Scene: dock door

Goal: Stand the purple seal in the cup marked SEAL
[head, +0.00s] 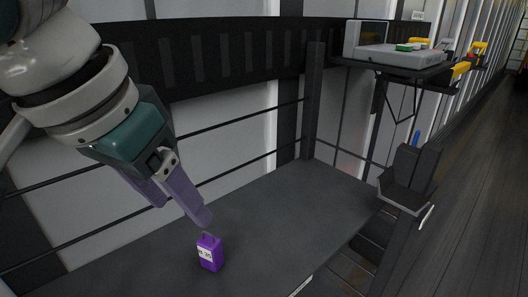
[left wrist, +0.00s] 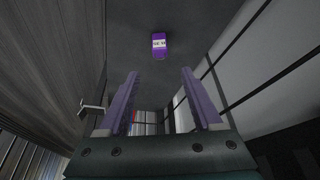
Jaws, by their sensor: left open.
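The purple seal (head: 210,253) stands upright on the dark grey table top (head: 290,205), with a white label on its side. It also shows in the left wrist view (left wrist: 160,46), beyond my fingertips and roughly midway between their lines. My left gripper (head: 184,213) is open and empty, tilted down, just above and to the left of the seal in the head view. Its two purple fingers also show spread apart in the left wrist view (left wrist: 160,76). I cannot make out a cup marked SEAL in either view. My right gripper is out of view.
A dark angular holder (head: 409,178) stands at the table's right, with a blue item (head: 416,138) behind it. A wall shelf (head: 400,70) at upper right bears a grey device (head: 385,56) with a green piece and yellow items nearby. The table around the seal is clear.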

